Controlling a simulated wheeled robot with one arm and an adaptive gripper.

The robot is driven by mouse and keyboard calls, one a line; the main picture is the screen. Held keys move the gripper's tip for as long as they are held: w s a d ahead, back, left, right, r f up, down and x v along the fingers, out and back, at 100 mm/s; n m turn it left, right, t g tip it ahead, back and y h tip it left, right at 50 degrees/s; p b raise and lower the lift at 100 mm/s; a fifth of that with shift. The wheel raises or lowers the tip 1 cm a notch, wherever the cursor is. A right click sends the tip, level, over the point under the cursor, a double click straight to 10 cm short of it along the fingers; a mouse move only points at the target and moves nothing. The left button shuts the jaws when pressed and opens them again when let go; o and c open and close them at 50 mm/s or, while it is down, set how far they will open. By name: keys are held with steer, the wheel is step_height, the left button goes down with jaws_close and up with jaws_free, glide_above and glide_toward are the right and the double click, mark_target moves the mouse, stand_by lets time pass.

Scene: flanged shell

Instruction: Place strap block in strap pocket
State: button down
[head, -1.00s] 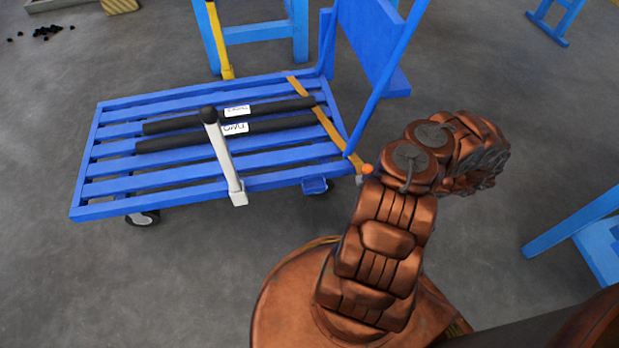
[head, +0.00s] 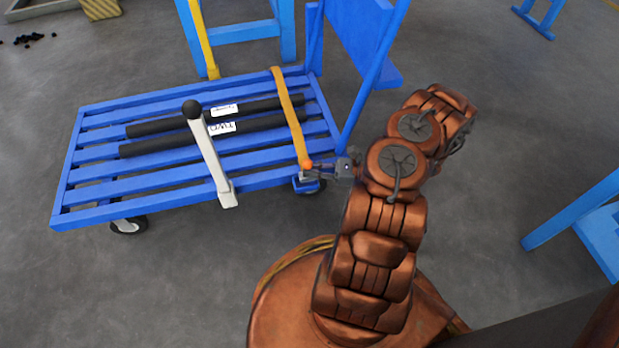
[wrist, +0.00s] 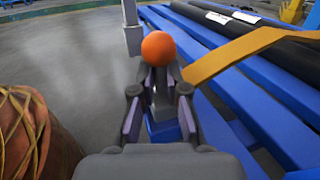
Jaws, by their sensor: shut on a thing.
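The strap block shows as an orange ball end (head: 307,164) with a grey stem, at the end of a yellow strap (head: 288,115). My gripper (head: 336,172) is shut on it at the cart's near right edge. In the wrist view the orange ball (wrist: 158,48) stands up between the gripper fingers (wrist: 160,90). The strap pocket looks to be the small blue bracket (head: 309,186) on the cart's near side, directly below the block. A blue part of it (wrist: 163,130) shows under the stem in the wrist view. I cannot tell whether block and pocket touch.
The blue slatted cart (head: 95,179) carries two black labelled bars (head: 165,145). A grey lever with a black knob (head: 208,155) lies across them. The cart's upright handle (head: 372,75) stands near my arm. Floor at the front left is clear.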

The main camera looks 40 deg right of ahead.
steer(key=shift+w+a+f, duration=0.1)
steer(key=shift+w+a, duration=0.1)
steer(key=shift+a, duration=0.1)
steer(key=shift+f+b, duration=1.05)
steer(key=shift+f, duration=0.6)
steer(key=shift+f, duration=0.15)
steer(key=c, duration=1.2)
jaws_free()
steer(key=shift+d+r, duration=0.1)
steer(key=shift+r, duration=0.1)
steer(key=p+v, duration=0.4)
steer(key=v, duration=0.7)
steer(key=shift+s+d, duration=0.25)
steer(key=shift+s, duration=0.1)
